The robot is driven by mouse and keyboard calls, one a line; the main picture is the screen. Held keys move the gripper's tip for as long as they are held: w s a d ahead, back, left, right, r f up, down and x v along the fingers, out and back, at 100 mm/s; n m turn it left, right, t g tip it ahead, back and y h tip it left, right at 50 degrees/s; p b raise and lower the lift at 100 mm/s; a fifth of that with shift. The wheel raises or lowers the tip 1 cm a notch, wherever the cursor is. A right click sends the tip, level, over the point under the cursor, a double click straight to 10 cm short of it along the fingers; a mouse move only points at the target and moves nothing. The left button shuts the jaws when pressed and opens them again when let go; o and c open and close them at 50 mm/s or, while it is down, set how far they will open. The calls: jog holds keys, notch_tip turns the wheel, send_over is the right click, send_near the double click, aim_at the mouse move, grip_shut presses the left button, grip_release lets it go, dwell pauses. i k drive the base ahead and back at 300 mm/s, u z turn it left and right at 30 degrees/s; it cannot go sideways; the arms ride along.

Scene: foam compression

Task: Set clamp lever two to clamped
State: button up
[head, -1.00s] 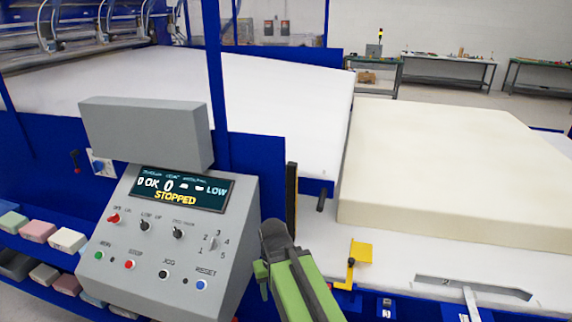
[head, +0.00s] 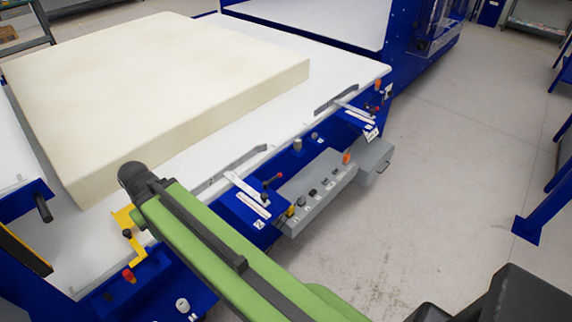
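Two pale lever arms lie along the table's front edge. The nearer lever (head: 247,190) ends at a small blue bracket with a label, and a red-tipped handle (head: 272,181) stands beside it. The farther lever (head: 356,113) has a similar blue bracket, with another red-tipped handle (head: 378,96) beside it. My green arm reaches across the lower middle to a dark rounded end, left of the nearer lever. My gripper's fingers do not show.
A thick cream foam block (head: 150,90) lies on the white table (head: 335,70). A yellow bracket (head: 139,248) with a black knob is at the near corner. A grey control box (head: 325,190) with several buttons hangs under the edge. Grey floor (head: 440,160) to the right is clear.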

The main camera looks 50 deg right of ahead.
aim_at(266, 186)
jog(key=z, duration=1.3)
jog(key=k, duration=1.4)
jog(key=u, duration=0.15)
jog(key=i, duration=0.4)
jog(key=u, duration=0.8)
jog(key=i, duration=1.4)
jog(key=z, duration=0.15)
